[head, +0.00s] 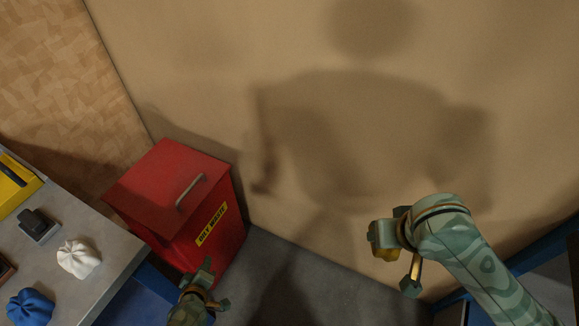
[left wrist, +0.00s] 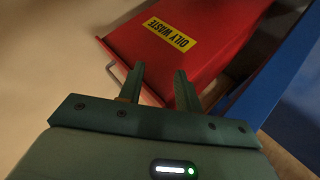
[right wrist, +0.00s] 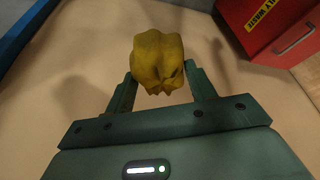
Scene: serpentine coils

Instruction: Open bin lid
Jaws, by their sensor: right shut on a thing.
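The red bin (head: 206,238) stands on the floor against the wall, with a yellow "OILY WASTE" label on its front. Its lid (head: 160,180) is down and carries a metal handle (head: 190,192). My left gripper (head: 214,285) is open and empty in front of the bin, apart from the handle. In the left wrist view its fingers (left wrist: 160,86) stand apart before the red bin (left wrist: 220,25). My right gripper (head: 395,262) is well to the right of the bin, shut on a crumpled yellow rag (right wrist: 158,62). The bin also shows in the right wrist view (right wrist: 265,20).
A grey-topped workbench (head: 110,250) is left of the bin. On it are a white rag (head: 78,258), a blue rag (head: 30,306), a dark block (head: 40,226) and a yellow box (head: 14,186). Clear floor (head: 300,275) lies right of the bin.

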